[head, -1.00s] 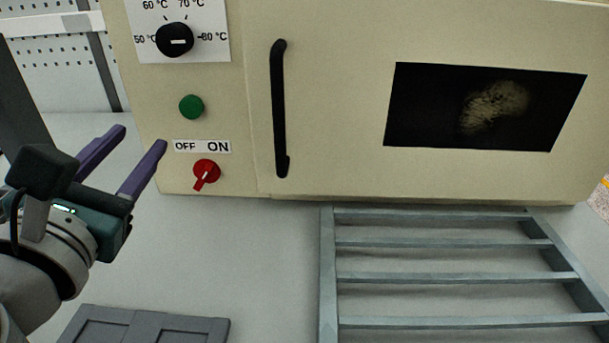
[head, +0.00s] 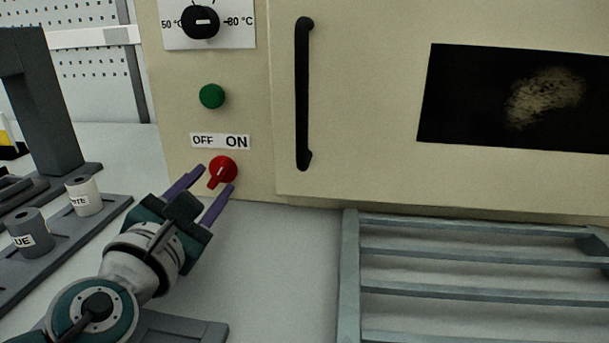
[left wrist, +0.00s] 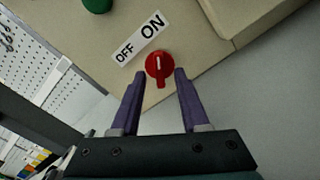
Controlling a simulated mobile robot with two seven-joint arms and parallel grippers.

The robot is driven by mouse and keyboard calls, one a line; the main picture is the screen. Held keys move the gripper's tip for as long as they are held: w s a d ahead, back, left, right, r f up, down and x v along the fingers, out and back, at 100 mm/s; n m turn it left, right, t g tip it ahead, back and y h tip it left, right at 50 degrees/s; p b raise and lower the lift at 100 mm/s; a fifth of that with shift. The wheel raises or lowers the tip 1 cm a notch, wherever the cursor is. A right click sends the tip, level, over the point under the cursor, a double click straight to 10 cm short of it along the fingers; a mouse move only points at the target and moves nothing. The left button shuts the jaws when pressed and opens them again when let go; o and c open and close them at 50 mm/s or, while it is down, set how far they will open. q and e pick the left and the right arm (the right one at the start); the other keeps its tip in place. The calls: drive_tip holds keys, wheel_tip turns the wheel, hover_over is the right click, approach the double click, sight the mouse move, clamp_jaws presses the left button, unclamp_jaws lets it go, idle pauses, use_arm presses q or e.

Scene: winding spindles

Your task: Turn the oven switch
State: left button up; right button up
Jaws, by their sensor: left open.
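The red oven switch (head: 222,171) is a round knob on the oven's front panel, below the OFF/ON label (head: 220,141). In the head view its pointer tilts down and to the left. The switch also shows in the left wrist view (left wrist: 159,66), just beyond and between the fingertips. My left gripper (head: 210,180) is open, its purple fingers on either side of the switch in the picture. It holds nothing, and I cannot tell whether a finger touches the knob. My right gripper is not in view.
The cream oven has a green button (head: 212,96), a black temperature dial (head: 200,22) and a black door handle (head: 303,95). A grey metal rack (head: 430,290) lies to the right. Labelled spindles (head: 84,195) stand on a dark base at left.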

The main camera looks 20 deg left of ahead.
use_arm(q)
drive_tip(key=shift+w+a, duration=0.1)
drive_tip(key=shift+w, duration=0.45)
clamp_jaws()
